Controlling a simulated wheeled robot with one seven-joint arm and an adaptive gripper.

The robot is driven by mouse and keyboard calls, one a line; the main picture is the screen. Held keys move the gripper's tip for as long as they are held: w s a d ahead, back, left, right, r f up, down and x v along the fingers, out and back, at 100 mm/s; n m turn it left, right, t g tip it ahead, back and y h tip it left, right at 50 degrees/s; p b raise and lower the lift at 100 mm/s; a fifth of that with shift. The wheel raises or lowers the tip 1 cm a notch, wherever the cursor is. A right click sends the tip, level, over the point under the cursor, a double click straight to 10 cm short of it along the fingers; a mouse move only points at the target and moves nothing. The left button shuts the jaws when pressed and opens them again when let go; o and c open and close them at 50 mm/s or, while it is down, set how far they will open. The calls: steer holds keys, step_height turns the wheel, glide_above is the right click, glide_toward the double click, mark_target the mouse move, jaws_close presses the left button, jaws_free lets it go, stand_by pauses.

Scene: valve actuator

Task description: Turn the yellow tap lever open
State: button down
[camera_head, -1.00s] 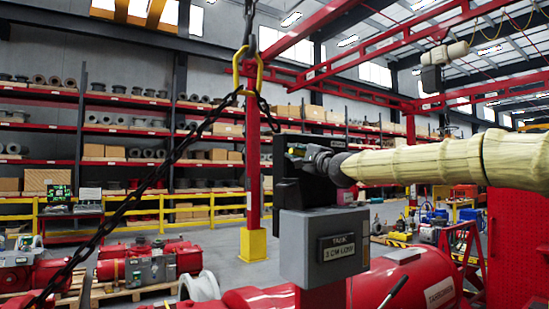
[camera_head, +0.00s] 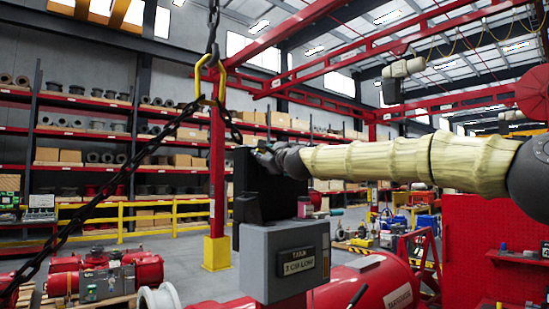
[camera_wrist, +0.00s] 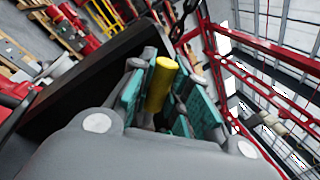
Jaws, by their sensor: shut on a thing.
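The yellow tap lever (camera_wrist: 162,82) shows in the wrist view as a short yellow cylinder between the teal pads of my gripper (camera_wrist: 158,98). The jaws are shut on it. In the head view, my gripper (camera_head: 266,158) is at the upper part of a black upright panel (camera_head: 255,196), above a grey box (camera_head: 285,262) with a dark label. The lever cannot be seen in the head view. Its base and pivot are hidden in the wrist view, so its turn angle cannot be told.
A black chain (camera_head: 95,205) hangs at left from a yellow hook (camera_head: 212,78). A red cylinder (camera_head: 372,285) lies behind the grey box. A red perforated panel (camera_head: 495,235) stands at right. Shelves and a yellow railing are farther back.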

steer(key=shift+d+r, duration=0.1)
stand_by(0.5)
steer(key=c, duration=1.3)
jaws_free()
steer(key=shift+w+d, duration=0.1)
steer(key=shift+c, duration=0.2)
steer(key=v, duration=1.2)
